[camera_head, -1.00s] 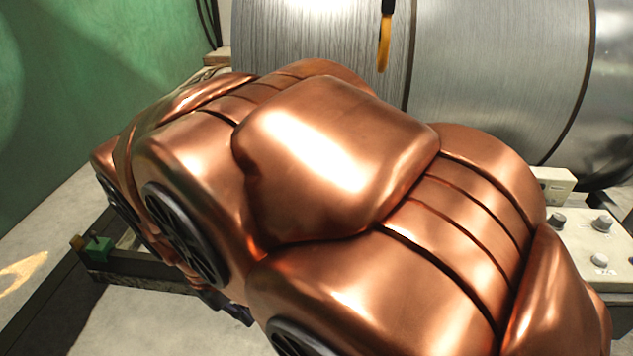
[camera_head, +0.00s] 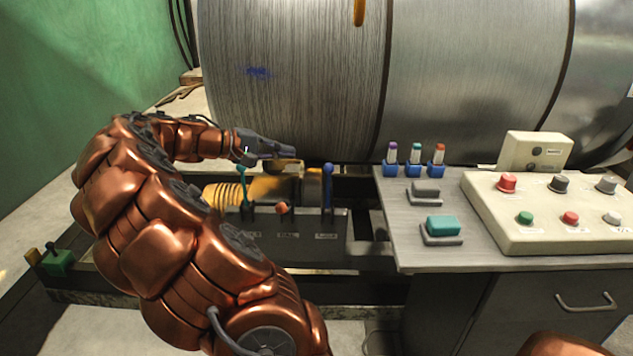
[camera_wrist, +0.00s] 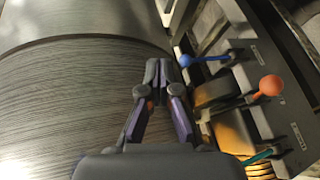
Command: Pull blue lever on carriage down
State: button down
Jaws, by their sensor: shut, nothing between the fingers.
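The blue lever (camera_head: 327,185) stands upright on the dark carriage (camera_head: 300,240), at the right end of its row of levers. Its round blue knob (camera_wrist: 186,61) shows in the wrist view, right of the fingertips and apart from them. My gripper (camera_head: 292,152) is shut and empty, left of the blue lever and a little higher in the head view. In the wrist view my gripper (camera_wrist: 159,68) has its fingertips together, in front of the drum. The lever's base label is too small to read.
An orange-knobbed lever (camera_head: 282,208) and a teal lever (camera_head: 241,185) stand left of the blue one. The large wire drum (camera_head: 290,80) rises behind. A desk with a button panel (camera_head: 560,235) is at right.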

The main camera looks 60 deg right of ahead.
jog(key=w+d+f+n+g+h+b, duration=0.1)
jog(key=w+d+f+b, duration=0.15)
jog(key=d+f, duration=0.3)
jog(key=w+d+f+h+b, duration=0.1)
jog(key=w+d+f+b, duration=0.1)
jog(key=d+f+b, duration=0.4)
jog(key=p, duration=0.1)
send_over(328, 190)
jog(key=w+d, duration=0.1)
jog(key=w, duration=0.2)
jog(key=shift+w+d+f+h, duration=0.1)
jog(key=shift+f+h, duration=0.05)
jog(key=shift+f, duration=0.35)
jog(key=shift+w+f+h, duration=0.1)
jog(key=shift+f+h, duration=0.05)
jog(key=shift+f, duration=0.35)
